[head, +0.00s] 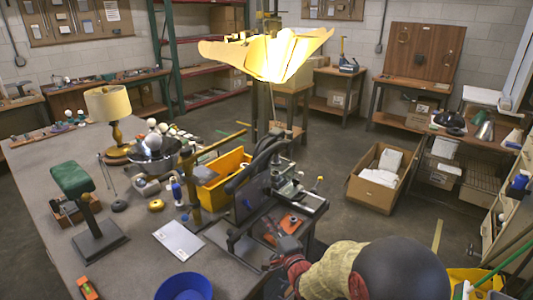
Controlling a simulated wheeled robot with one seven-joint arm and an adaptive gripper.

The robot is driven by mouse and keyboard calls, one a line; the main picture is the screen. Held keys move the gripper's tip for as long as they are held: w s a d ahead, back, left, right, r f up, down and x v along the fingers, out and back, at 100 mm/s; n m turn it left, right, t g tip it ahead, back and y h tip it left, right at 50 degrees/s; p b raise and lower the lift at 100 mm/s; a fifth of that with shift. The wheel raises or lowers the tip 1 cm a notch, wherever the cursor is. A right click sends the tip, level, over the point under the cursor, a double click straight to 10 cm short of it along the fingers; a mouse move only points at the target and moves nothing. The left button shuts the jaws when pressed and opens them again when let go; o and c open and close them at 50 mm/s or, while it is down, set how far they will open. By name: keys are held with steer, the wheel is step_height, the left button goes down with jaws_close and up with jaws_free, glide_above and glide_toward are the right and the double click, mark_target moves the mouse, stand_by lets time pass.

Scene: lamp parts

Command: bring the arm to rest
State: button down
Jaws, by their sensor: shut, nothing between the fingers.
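My arm comes in at the bottom right, with a large dark rounded part and a mottled yellow part. At its left end, the dark and red end that I take for my gripper (289,260) is shut and holds nothing. It is beside the front edge of the workbench (140,262), near a black metal frame (240,205); I cannot tell whether they touch. A glowing yellow petal-shaped lampshade (268,56) stands on a dark post at the centre. A table lamp (108,103) with a cream shade and brass base stands at the bench's far left.
The bench holds a green padded stand (73,180), a yellow bin (223,178), a grey plate (178,241) and a blue bowl (184,288). A cardboard box (379,188) stands on the floor. Shelves line the right. Open floor lies between the bench and the box.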

steer(key=s+d+r+n+g+h+p, duration=0.1)
steer(key=s+d+r+n+g+h, duration=0.2)
steer(key=d+r, duration=0.35)
steer(key=s+d+r+n+g+h+p, duration=0.1)
steer(key=s+d+r+n+h, duration=0.15)
steer(key=s+d+r, duration=0.35)
steer(key=s+d+r+n+g, duration=0.1)
steer(key=s+d+n+g, duration=0.1)
steer(key=s, duration=1.3)
steer(key=s+d+r+n+g+h+p, duration=0.1)
steer(key=s+d+r+n+g, duration=0.1)
steer(key=s, duration=1.4)
steer(key=d+n+g, duration=0.1)
steer(key=n+g, duration=0.1)
steer(key=n, duration=0.1)
steer(key=shift+r+n+g, duration=0.15)
steer(key=shift+n+g, duration=0.2)
steer(key=shift+g, duration=0.05)
steer(key=shift+s+h, duration=0.1)
steer(key=shift+h, duration=0.15)
